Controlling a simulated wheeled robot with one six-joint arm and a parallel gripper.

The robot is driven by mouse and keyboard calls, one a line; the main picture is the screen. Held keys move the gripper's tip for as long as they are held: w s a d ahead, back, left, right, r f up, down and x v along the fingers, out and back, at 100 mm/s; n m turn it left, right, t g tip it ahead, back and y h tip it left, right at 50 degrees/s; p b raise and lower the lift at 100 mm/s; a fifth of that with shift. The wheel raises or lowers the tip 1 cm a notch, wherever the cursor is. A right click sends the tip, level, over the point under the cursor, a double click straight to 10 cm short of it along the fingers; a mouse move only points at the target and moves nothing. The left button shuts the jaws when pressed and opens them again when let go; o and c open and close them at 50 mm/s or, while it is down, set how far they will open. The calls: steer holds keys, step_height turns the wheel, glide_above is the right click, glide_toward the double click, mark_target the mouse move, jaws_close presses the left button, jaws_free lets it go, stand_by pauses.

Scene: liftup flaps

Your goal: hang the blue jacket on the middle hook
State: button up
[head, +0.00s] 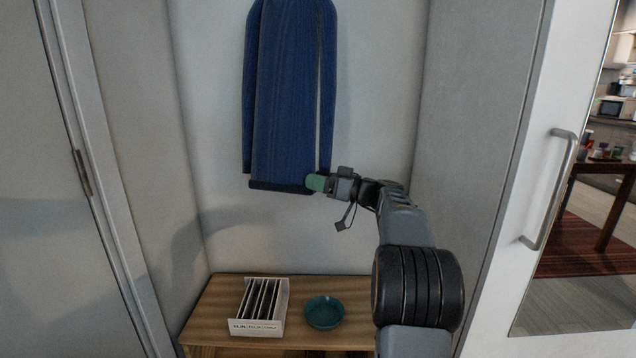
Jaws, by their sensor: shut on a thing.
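The blue jacket (285,95) hangs down in front of the pale back wall in the head view. Its top runs out of the picture, so its collar and whatever bears it at the top are hidden. The hooks are not in view. My gripper (317,183), with green fingers, is at the jacket's lower right corner, by the dark hem. It is shut on the jacket there, though the exact grip is small in the picture. My arm reaches up to it from the lower right.
A wooden bench (225,310) stands below the jacket. On it are a white file holder (257,325) with dark dividers and a teal bowl (324,312). Side walls close in the niche. A white door with a handle (553,190) stands open on the right.

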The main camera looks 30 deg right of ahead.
steer(key=shift+r, duration=0.1)
steer(key=o, duration=1.3)
steer(key=shift+o, duration=0.2)
steer(key=v, duration=0.7)
steer(key=shift+s+d+p, duration=0.2)
steer(key=shift+p, duration=0.15)
